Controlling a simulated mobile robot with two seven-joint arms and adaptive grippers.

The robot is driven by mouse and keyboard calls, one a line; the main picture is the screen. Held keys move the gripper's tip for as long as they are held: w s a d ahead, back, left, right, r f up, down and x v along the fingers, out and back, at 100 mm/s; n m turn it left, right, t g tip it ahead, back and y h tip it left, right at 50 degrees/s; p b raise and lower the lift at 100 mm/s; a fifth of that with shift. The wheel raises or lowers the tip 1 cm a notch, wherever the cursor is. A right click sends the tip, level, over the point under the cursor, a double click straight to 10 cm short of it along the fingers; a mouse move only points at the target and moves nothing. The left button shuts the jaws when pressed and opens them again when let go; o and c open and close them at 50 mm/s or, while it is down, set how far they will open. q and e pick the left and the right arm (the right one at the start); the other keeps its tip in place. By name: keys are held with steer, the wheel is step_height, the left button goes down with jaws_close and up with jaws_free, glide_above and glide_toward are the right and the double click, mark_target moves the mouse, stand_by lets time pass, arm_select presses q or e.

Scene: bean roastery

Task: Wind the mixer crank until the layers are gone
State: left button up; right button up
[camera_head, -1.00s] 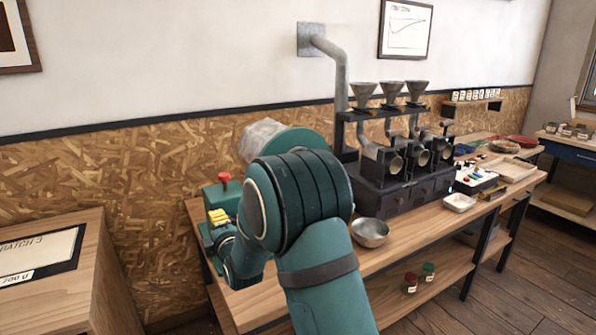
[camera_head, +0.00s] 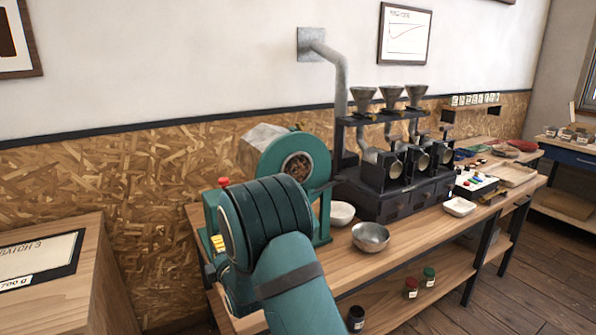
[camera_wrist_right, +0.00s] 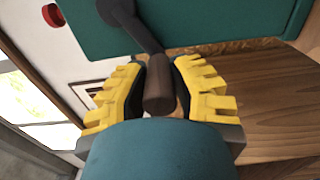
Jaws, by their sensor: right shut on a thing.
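The teal mixer (camera_head: 322,160) stands at the left end of the bench. Brown contents show behind its round front window (camera_head: 298,168); they are too small for me to tell layers. My right gripper (camera_head: 217,244) is at the mixer's lower left front, partly hidden by my arm. In the right wrist view its yellow fingers (camera_wrist_right: 160,88) are shut on the brown crank handle (camera_wrist_right: 158,82), one finger on each side. The dark crank arm (camera_wrist_right: 143,28) runs up from the handle to a hub against the teal housing. My left gripper is not in view.
A red button (camera_head: 224,182) tops the mixer's left side. A white bowl (camera_head: 342,213) and a metal bowl (camera_head: 370,237) stand to its right, before a dark sample roaster (camera_head: 385,200) with three funnels. A wooden cabinet (camera_head: 60,300) stands at the left.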

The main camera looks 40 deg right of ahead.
steer(key=s+d+f, duration=0.1)
steer(key=d+f, duration=0.2)
steer(key=d, duration=0.2)
steer(key=shift+s+d+f, duration=0.15)
steer(key=shift+d, duration=0.2)
stand_by(0.6)
steer(key=o, duration=1.3)
steer(key=v, duration=0.9)
